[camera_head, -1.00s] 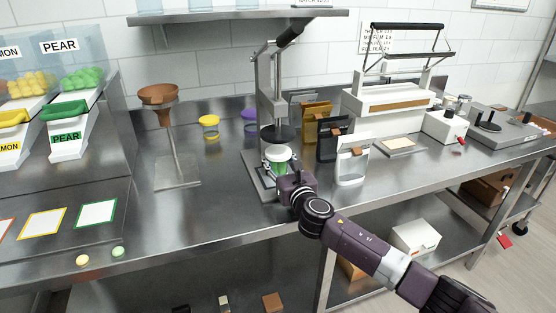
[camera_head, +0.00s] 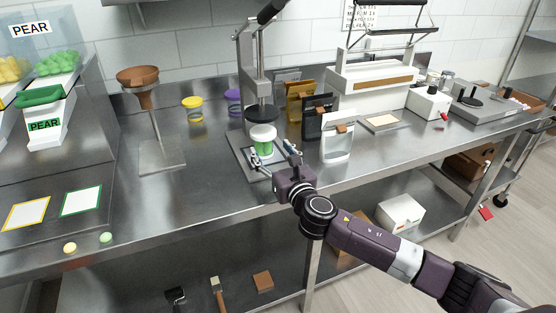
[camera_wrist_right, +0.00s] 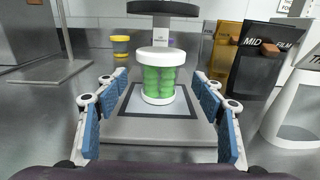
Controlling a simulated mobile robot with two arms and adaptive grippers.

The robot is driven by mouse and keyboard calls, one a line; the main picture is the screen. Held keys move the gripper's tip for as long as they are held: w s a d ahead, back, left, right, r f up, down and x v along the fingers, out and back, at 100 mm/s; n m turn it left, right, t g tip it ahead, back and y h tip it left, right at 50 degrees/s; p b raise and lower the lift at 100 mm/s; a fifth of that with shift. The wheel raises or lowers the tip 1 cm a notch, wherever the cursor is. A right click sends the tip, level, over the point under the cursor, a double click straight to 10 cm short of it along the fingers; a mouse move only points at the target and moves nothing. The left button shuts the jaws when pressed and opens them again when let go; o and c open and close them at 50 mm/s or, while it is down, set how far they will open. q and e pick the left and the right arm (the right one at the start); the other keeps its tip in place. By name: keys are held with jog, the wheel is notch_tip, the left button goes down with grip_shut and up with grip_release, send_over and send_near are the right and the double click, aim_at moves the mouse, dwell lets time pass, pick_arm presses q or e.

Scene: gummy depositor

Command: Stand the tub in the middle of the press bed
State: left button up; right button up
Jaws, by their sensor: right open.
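The tub (camera_head: 263,141) is clear with green contents and a white lid. It stands upright on the press bed (camera_head: 243,148), under the press's dark round plate (camera_head: 262,113). In the right wrist view the tub (camera_wrist_right: 158,80) stands on the dark-bordered square of the bed (camera_wrist_right: 150,130), below the plate (camera_wrist_right: 163,8). My right gripper (camera_head: 273,158) is open in front of the tub, and its blue-padded fingers (camera_wrist_right: 159,108) are apart with a gap on both sides of it. My left gripper is not in view.
Pouches (camera_head: 318,112) and a white pouch stand (camera_head: 337,140) are close to the right of the press. A brown funnel on a stand (camera_head: 140,80) is at the left, with yellow-lidded (camera_head: 193,108) and purple-lidded tubs behind. The bench front between is clear.

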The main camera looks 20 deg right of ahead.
jog(key=shift+s+d, duration=0.1)
jog(key=shift+s, duration=2.3)
